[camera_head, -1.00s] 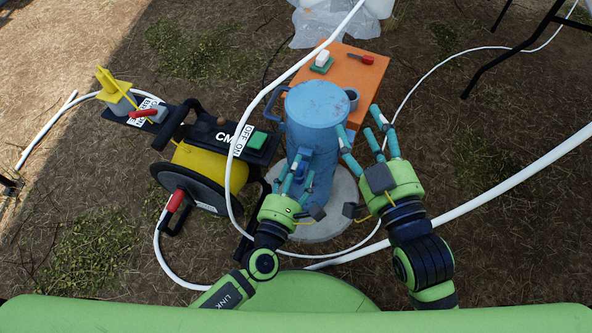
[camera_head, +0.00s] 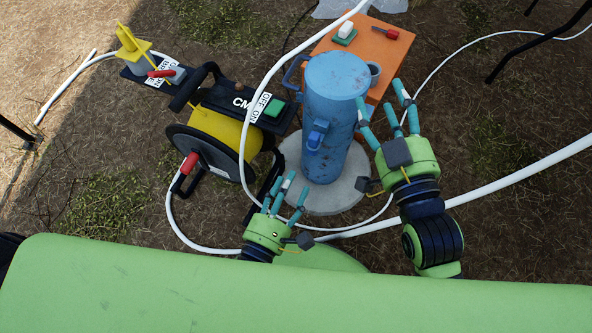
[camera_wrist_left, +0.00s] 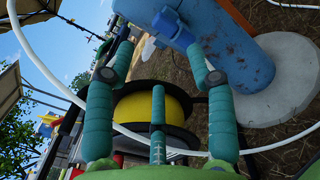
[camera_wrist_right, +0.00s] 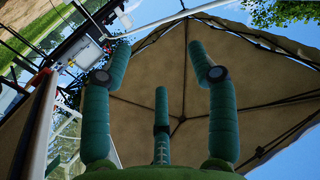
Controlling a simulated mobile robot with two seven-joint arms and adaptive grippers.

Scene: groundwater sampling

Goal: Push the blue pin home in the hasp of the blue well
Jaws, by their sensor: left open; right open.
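The blue well (camera_head: 345,105) stands upright with its lid down on a round concrete pad (camera_head: 350,195). Its blue hasp (camera_head: 317,133) is on the side facing me, and it also shows at the top of the left wrist view (camera_wrist_left: 172,25). I cannot make out the pin separately from the hasp, or how deep it sits. My left gripper (camera_head: 286,190) is open and empty, below the hasp and apart from it.
A yellow hose reel (camera_head: 215,130) with a black control box and green switch (camera_head: 274,108) stands left of the well. An orange case (camera_head: 385,50) lies behind it. White tubing (camera_head: 246,140) loops between the reel and the well.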

